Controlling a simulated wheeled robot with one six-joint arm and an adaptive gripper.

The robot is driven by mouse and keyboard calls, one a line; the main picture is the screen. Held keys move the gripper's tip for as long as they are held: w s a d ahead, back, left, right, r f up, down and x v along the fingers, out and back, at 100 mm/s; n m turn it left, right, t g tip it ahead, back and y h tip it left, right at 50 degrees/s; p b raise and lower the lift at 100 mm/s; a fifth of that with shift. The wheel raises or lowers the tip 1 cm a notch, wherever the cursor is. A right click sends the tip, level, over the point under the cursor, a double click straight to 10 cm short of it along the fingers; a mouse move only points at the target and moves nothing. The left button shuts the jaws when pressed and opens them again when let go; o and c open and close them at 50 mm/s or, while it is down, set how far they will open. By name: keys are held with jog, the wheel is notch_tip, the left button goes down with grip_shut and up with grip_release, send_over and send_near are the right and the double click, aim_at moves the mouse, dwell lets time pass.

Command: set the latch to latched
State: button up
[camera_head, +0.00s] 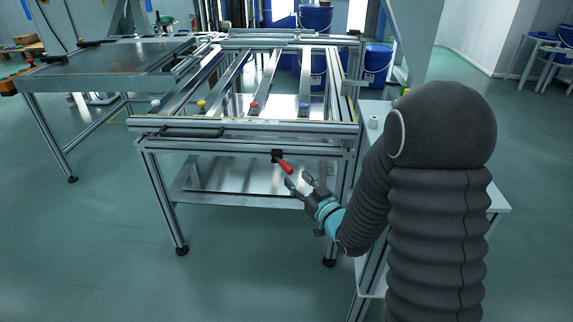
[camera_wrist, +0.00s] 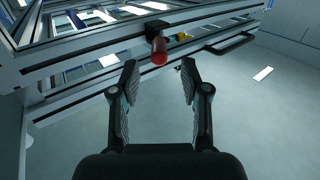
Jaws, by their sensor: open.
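The latch is a black block (camera_head: 277,156) with a red handle (camera_head: 287,167), fixed on the front rail of the aluminium frame table. In the head view the handle slants down and to the right from the block. My gripper (camera_head: 301,184) is just below and right of the handle, apart from it as far as I can tell. In the wrist view the red handle (camera_wrist: 160,50) points toward the camera, above and between the tips of my open gripper (camera_wrist: 160,72). Nothing is between the fingers.
The aluminium frame table (camera_head: 245,127) has several rails with coloured knobs on top. A black pull handle (camera_head: 192,133) sits left of the latch on the front rail. Blue buckets (camera_head: 378,62) stand behind. A lower shelf (camera_head: 240,190) lies under the frame. The floor in front is clear.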

aim_at(291, 173)
jog(key=x, duration=0.7)
jog(key=shift+w+p, duration=0.1)
jog(key=shift+p, duration=0.25)
grip_shut()
